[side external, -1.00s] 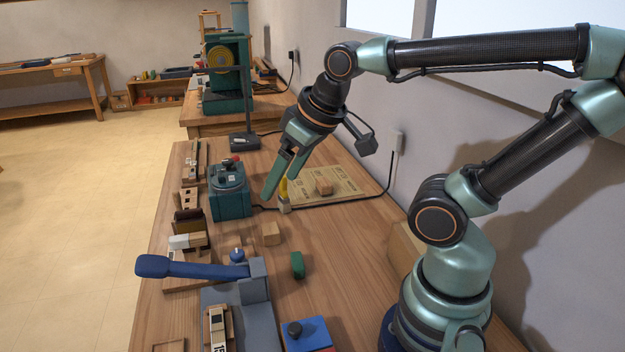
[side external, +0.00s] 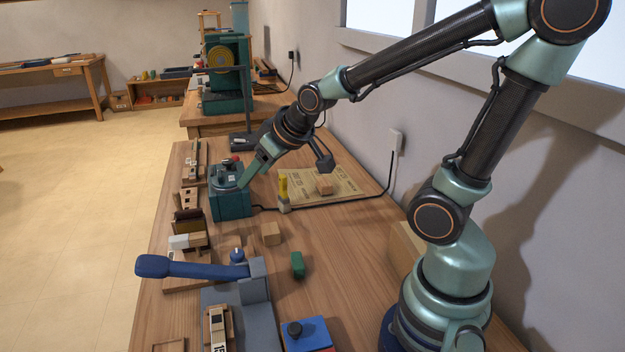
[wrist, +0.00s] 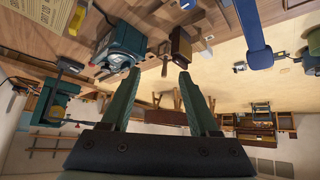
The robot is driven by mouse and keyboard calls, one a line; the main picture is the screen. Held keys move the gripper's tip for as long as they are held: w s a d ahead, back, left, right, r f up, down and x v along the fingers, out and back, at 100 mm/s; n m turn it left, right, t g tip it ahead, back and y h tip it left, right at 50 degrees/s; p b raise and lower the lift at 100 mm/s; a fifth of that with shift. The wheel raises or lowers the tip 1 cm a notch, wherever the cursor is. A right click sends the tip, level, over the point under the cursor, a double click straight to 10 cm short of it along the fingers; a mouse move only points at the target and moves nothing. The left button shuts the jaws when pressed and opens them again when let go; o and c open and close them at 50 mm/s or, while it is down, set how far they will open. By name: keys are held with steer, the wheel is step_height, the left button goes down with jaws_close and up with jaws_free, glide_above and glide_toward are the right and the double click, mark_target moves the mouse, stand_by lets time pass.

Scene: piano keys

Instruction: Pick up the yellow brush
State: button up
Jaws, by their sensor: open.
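The yellow brush (side external: 283,188) stands upright on the bench, its yellow handle up and a pale lower end on the wood, in front of a printed sheet. It also shows at the top left of the wrist view (wrist: 76,19). My gripper (side external: 243,184) is open and empty, left of the brush and apart from it, its fingers slanting down at the teal box in the side view. In the wrist view my two fingers (wrist: 157,74) are spread with nothing between them. I cannot tell whether a finger touches the teal box.
The teal box (side external: 231,204) with a red knob stands left of the brush. A wooden block (side external: 324,184) lies on the printed sheet (side external: 346,191); another block (side external: 271,234) and a green piece (side external: 297,265) are nearer. A blue lever (side external: 190,268) crosses the front. A black cable runs behind.

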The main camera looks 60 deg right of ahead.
steer(key=w+d+f+t+h, duration=0.1)
steer(key=w+d+f+t, duration=0.1)
steer(key=w+d+f, duration=0.3)
steer(key=m+t+h, duration=0.1)
steer(key=t+h, duration=0.4)
steer(key=h, duration=0.1)
glide_toward(284, 193)
step_height(284, 193, up, 3)
steer(key=w+d, duration=0.1)
steer(key=w, duration=0.1)
steer(key=shift+m, duration=0.3)
steer(key=x, duration=1.2)
steer(key=shift+s+d+r, duration=0.2)
steer(key=shift+d, duration=0.15)
jaws_close()
